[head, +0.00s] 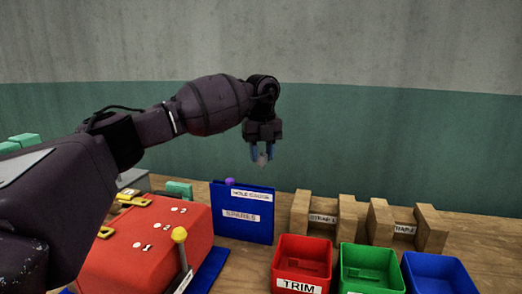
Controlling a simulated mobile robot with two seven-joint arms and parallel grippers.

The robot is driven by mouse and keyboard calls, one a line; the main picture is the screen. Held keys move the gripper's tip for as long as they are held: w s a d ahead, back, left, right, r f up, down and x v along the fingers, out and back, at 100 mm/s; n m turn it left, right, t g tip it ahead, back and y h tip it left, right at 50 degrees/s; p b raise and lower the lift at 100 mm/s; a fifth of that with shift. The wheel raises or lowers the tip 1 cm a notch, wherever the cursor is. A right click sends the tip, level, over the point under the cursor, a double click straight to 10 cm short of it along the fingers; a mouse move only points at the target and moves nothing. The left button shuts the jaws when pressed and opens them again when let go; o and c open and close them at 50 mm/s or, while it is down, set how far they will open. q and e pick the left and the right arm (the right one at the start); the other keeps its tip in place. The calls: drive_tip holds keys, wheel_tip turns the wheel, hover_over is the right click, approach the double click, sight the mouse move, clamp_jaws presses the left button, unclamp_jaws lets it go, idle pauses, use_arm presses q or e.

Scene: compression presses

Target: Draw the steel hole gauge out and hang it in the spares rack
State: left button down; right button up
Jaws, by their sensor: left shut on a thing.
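My left gripper (262,152) is up in the air, above and a little right of the spares rack, pointing down. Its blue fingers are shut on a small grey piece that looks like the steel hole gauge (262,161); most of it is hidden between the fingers. The spares rack (243,228) is a blue upright box with labels reading HOLE GAUGE and SPARES. A small purple knob (230,181) shows at its top left edge. My right gripper is not in view.
A red press block (150,245) with a yellow-knobbed lever (180,236) stands left of the rack. Red (304,256), green (370,265) and blue (437,272) bins stand at front right. Wooden strap holders (325,220) stand behind them. Air around the gripper is clear.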

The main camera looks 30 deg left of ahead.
use_arm(q)
wheel_tip(320, 180, down, 2)
drive_tip(key=shift+w+f, duration=0.1)
wheel_tip(320, 180, down, 5)
idle(0.8)
idle(0.4)
drive_tip(key=c, duration=0.7)
unclamp_jaws()
